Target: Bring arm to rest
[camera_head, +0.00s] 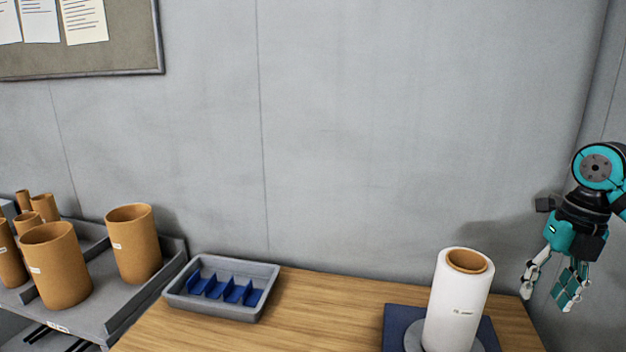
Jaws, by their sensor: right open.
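My right gripper (549,289) is at the far right of the head view, held in the air above and beside the right end of the wooden table (310,310). Its fingers point down, spread apart, with nothing between them. A white roll with a brown core (458,302) stands upright on a grey round base over a dark blue mat (400,318), to the left of the gripper and apart from it. My left gripper is not in the head view.
A grey tray with blue dividers (268,276) sits at the table's back left. A grey cart (110,290) at the left holds several brown cardboard tubes (134,243). A grey wall (370,130) stands behind. The middle of the table is clear.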

